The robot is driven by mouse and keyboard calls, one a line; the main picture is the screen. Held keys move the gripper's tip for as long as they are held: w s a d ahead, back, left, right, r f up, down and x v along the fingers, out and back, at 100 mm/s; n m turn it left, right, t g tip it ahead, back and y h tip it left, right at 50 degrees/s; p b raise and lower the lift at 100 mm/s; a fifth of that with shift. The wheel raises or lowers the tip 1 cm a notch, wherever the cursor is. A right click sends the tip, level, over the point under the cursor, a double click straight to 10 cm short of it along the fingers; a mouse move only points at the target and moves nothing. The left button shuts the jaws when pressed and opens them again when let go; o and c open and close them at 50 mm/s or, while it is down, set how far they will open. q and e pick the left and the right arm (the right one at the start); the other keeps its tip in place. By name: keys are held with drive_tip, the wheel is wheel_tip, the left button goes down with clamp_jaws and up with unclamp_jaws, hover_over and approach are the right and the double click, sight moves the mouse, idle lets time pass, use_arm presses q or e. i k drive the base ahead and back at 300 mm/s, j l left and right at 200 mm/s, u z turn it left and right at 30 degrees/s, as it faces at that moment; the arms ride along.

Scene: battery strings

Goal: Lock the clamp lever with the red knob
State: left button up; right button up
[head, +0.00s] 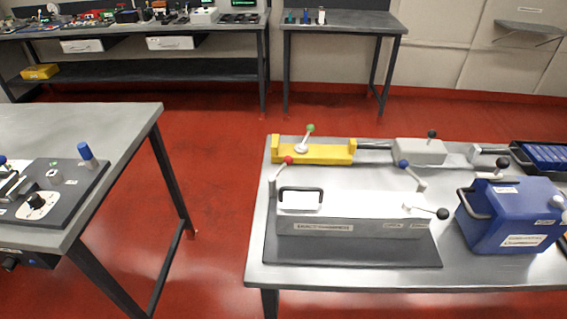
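The red knob (288,160) tops a pale clamp lever (278,174) at the left end of the long grey box (350,215) on the right-hand table. The lever stands raised and leans up to the right; whether it is locked cannot be told. A similar lever with a blue knob (403,164) stands at the box's right end. The box has a dark handle (301,196) on its left part and a black-knobbed lever (442,213) low at its right. Neither of my grippers is in view.
The box rests on a dark mat (350,253) on the grey table (262,240). Behind it are a yellow fixture (330,154) with a green knob and a grey block (420,152). A blue case (512,215) stands at right. Red floor (215,160) separates the left table (115,130).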

sight(288, 161)
drive_tip(key=i+j+z, duration=0.1)
drive_tip(key=j+z, duration=0.25)
drive_tip(key=i+j+z, duration=0.1)
drive_tip(key=j+z, duration=0.55)
drive_tip(key=i, duration=0.05)
